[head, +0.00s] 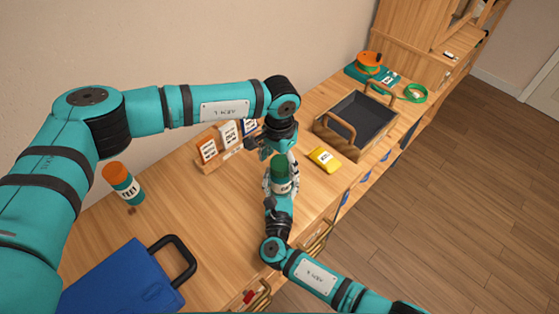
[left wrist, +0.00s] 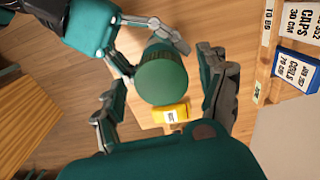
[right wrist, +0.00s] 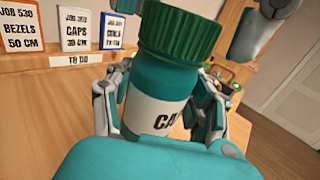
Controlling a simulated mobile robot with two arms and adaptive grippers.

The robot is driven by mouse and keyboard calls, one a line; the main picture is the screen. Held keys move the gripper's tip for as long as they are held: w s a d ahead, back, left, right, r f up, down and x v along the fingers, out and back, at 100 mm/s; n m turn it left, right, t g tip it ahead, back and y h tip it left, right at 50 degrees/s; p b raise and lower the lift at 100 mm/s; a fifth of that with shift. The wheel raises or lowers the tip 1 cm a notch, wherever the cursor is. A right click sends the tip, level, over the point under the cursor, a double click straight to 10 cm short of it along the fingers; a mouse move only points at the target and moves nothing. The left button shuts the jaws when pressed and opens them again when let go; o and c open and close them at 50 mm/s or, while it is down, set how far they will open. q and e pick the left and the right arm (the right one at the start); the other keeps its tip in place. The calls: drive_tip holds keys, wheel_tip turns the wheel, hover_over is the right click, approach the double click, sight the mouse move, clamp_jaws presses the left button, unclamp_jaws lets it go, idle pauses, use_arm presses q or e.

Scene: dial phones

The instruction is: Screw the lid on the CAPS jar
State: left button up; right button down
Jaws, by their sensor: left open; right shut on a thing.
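The CAPS jar (right wrist: 158,95) is teal with a white label, of which "CA" shows in the right wrist view. Its ribbed green lid (right wrist: 180,30) sits on the jar's mouth; how tightly, I cannot tell. My right gripper (head: 280,187) is shut around the jar's body and holds it above the table. My left gripper (head: 277,146) is above the jar, pointing down and open. In the left wrist view the round lid (left wrist: 162,80) lies between the left gripper's spread fingers (left wrist: 165,100), with a gap to the right finger.
A card rack (head: 225,145) stands behind the jar. A yellow labelled block (head: 325,159) and a dark tray with wooden handles (head: 355,122) lie to the right. An orange-lidded FEET jar (head: 123,184) and a blue case (head: 120,280) are at left. Bare table lies between.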

use_arm(q)
wheel_tip(320, 180, up, 4)
drive_tip(key=shift+r, duration=0.2)
drive_tip(key=shift+c, duration=0.3)
